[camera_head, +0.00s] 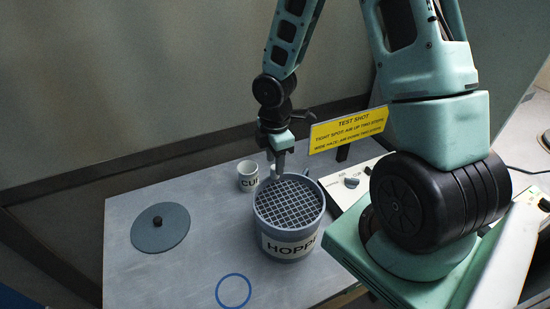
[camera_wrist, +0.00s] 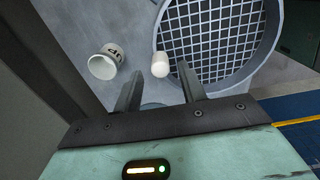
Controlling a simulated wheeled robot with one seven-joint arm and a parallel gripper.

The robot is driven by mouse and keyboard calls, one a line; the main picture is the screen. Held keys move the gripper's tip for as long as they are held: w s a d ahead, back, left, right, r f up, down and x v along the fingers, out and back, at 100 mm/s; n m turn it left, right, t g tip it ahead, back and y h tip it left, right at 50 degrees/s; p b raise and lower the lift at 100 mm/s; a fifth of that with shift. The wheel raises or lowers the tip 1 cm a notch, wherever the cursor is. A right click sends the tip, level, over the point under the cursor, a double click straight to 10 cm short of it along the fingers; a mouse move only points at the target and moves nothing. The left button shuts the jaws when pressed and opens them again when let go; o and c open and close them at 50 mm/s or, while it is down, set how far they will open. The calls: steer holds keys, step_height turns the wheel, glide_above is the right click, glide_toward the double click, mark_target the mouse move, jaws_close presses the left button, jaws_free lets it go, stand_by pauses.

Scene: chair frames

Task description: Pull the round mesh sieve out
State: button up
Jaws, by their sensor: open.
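The round mesh sieve (camera_head: 289,201) lies in the top of a grey hopper (camera_head: 289,246) labelled "HOPP…", the rest of the label hidden. In the wrist view its grid (camera_wrist: 215,38) fills the upper right, inside the hopper's rim (camera_wrist: 262,62). A pale rounded peg (camera_wrist: 160,65) stands at the left edge of the grid. My gripper (camera_head: 276,163) is above the hopper's far left edge. In the wrist view my gripper (camera_wrist: 158,82) is open and empty, the peg showing beyond and between its fingertips. I cannot tell the remaining distance to the peg.
A small white cup (camera_head: 248,184) stands close left of the hopper; it also shows in the wrist view (camera_wrist: 103,66). A round lid (camera_head: 148,238) with a black knob lies at the left. A blue ring (camera_head: 220,300) marks the front table. A yellow sign (camera_head: 349,138) and a control box (camera_head: 341,190) stand right.

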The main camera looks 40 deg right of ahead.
step_height(320, 180, down, 2)
steer(key=shift+f+b, duration=0.1)
steer(key=shift+b, duration=0.65)
steer(key=shift+r+p, duration=0.3)
steer(key=c, duration=0.4)
jaws_close()
steer(key=shift+r+p, duration=2.75)
